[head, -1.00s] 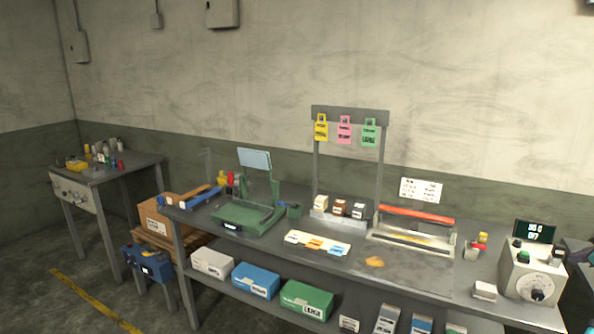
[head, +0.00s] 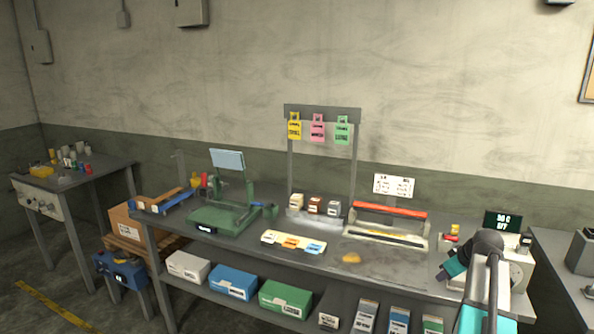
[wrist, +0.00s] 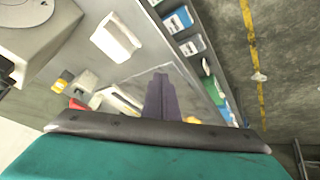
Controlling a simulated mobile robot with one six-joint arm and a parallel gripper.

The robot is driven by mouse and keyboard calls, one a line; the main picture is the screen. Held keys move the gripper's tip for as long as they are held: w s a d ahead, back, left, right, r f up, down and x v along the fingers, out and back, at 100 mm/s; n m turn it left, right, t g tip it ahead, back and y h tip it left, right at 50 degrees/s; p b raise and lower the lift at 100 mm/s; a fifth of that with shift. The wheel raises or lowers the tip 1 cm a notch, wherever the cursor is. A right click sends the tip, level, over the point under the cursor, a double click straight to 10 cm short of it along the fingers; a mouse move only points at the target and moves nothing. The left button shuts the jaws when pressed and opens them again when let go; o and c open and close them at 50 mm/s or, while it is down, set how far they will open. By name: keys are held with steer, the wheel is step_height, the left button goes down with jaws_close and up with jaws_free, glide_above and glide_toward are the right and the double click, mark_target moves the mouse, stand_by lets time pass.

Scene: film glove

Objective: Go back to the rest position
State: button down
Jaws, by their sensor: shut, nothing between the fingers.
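My gripper (head: 442,272) shows at the lower right of the head view, at the end of my dark and teal arm. It hangs over the right part of the workbench (head: 385,272), in front of the control box. In the wrist view my gripper (wrist: 160,97) has its dark fingers together with nothing between them. The bench top and its front edge lie below it there.
The control box (head: 518,268) is partly hidden behind my arm; its dial unit (wrist: 35,35) shows in the wrist view, beside a white block (wrist: 117,37). A red-handled sealer (head: 388,225) and green scale (head: 225,218) stand further left. The air above the bench is clear.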

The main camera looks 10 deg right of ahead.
steer(key=w+a+f+g+y, duration=0.1)
steer(key=w+a+f, duration=0.1)
steer(key=a+f, duration=0.45)
steer(key=w+a+f+g, duration=0.1)
steer(key=a+f, duration=0.2)
steer(key=a, duration=0.6)
steer(key=s+a+f+m+g, duration=0.1)
steer(key=s+a+f, duration=0.2)
steer(key=a+f, duration=0.55)
steer(key=s+a+f+m+g, duration=0.1)
steer(key=s+a+f+g, duration=0.2)
steer(key=a, duration=1)
steer(key=s+a+f, duration=0.4)
steer(key=a+f, duration=0.2)
steer(key=a, duration=0.5)
steer(key=s+f+g+b, duration=0.3)
steer(key=s+f+g, duration=0.3)
steer(key=s+f, duration=1.6)
steer(key=s, duration=0.4)
steer(key=shift+s, duration=0.1)
